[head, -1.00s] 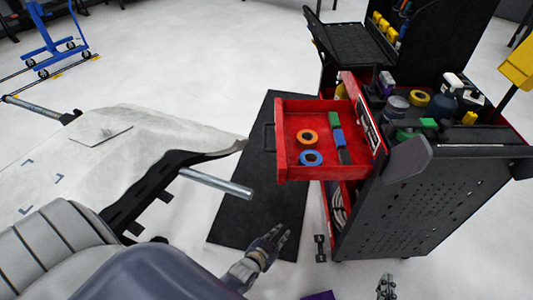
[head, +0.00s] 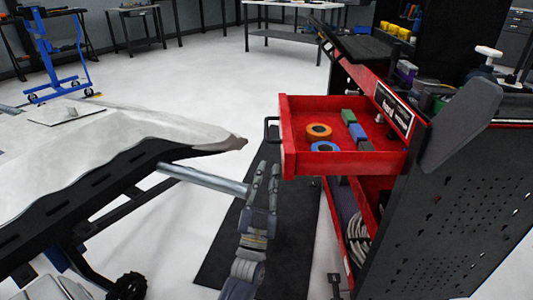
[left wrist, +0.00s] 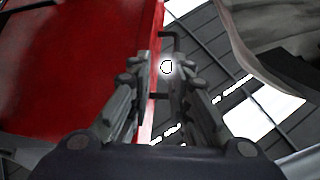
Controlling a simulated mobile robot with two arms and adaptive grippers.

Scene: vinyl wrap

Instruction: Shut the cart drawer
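The red cart drawer (head: 345,164) is pulled out to the left from the dark tool cart (head: 450,210). An orange tape roll (head: 319,131), a blue tape roll (head: 325,147) and small coloured blocks lie in it. Its dark handle (head: 270,129) sticks out from the drawer's left end; it also shows in the left wrist view (left wrist: 175,42). My left gripper (head: 266,172) points up, below the handle and just left of the drawer. My right gripper is out of view.
A light covered panel (head: 90,150) on a dark frame stands at left, with a grey bar (head: 205,179) reaching toward my left gripper. A lower cart compartment (head: 360,215) holds coiled cable. A dark mat (head: 225,250) lies on the floor. Open floor lies behind.

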